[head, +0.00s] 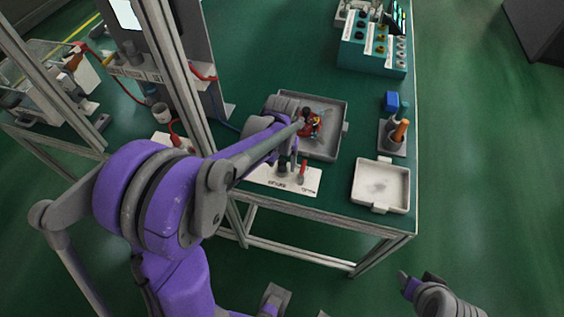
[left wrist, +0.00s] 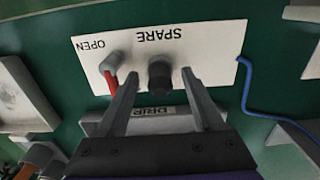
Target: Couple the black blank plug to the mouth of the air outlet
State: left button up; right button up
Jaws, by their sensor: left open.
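A black round plug-like piece (left wrist: 160,78) stands on the white plate (left wrist: 215,52) by the word SPARE. I cannot tell whether it is the blank plug seated in the air outlet or the outlet itself; its base is hidden. My left gripper (left wrist: 161,72) is open, one finger on each side of this piece, with gaps showing. In the head view my left gripper (head: 291,164) is over the white plate (head: 308,183) at the table's front, partly hidden by my arm. My right gripper (head: 413,280) is at the lower right, away from the table; its jaw opening is unclear.
A red-handled valve (left wrist: 112,80) stands close beside one left finger, by the word OPEN. A grey tray (head: 340,130) holds red, black and yellow fittings. A pale empty tray (head: 381,184), a tool holder (head: 391,137) and a teal rack (head: 365,58) stand right. A blue hose (left wrist: 246,85) lies near.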

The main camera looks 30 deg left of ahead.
pick_arm(q)
notch_tip(320, 180, up, 11)
jog(key=shift+f+p, duration=0.1)
jog(key=shift+p, duration=0.4)
pick_arm(e)
jog(key=shift+w+r, duration=0.15)
jog(key=shift+r, duration=0.45)
pick_arm(q)
jog(key=s+d+m+t+p, duration=0.1)
jog(key=s+d+t, duration=0.1)
jog(key=s, duration=0.5)
jog(key=s+d+m+t+p, duration=0.1)
jog(key=s+d+t, duration=0.2)
jog(key=s, duration=0.5)
jog(key=shift+s+d+m+p, duration=0.2)
jog(key=shift+d+m+p, duration=0.15)
jog(key=shift+d, duration=0.55)
pick_arm(e)
jog(key=r, duration=0.3)
jog(key=shift+w+r, duration=0.15)
jog(key=shift+w, duration=0.25)
jog(key=shift+c, duration=0.2)
